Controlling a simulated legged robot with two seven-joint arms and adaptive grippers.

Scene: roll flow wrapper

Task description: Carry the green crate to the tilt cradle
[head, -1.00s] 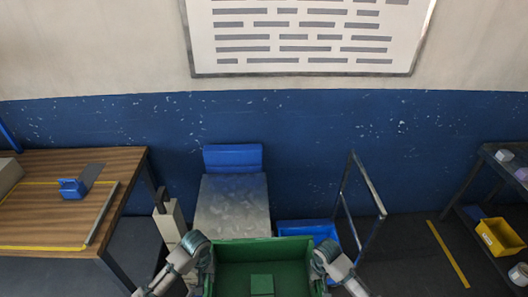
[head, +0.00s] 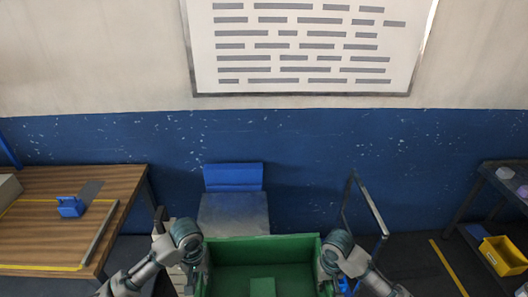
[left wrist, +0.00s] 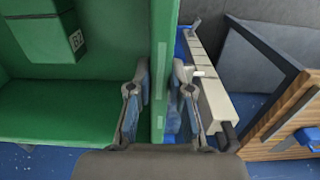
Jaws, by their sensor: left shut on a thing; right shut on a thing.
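The green crate (head: 236,252) is at the bottom centre of the head view, held level in front of me. A green block (head: 262,287) lies inside it; the left wrist view shows it with a label (left wrist: 76,40). My left gripper (head: 199,262) is shut on the crate's left wall; the left wrist view shows its fingers (left wrist: 157,88) on both sides of that wall. My right gripper (head: 327,264) is shut at the crate's right wall, its fingertips mostly hidden. A grey platform with a blue back (head: 233,177), seemingly the tilt cradle, stands beyond the crate, its front hidden.
A wooden table (head: 105,193) with a blue item (head: 70,206) stands at left. A metal-framed cart (head: 367,205) is right of the crate. A dark shelf (head: 488,178) and yellow bin (head: 503,256) are at far right.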

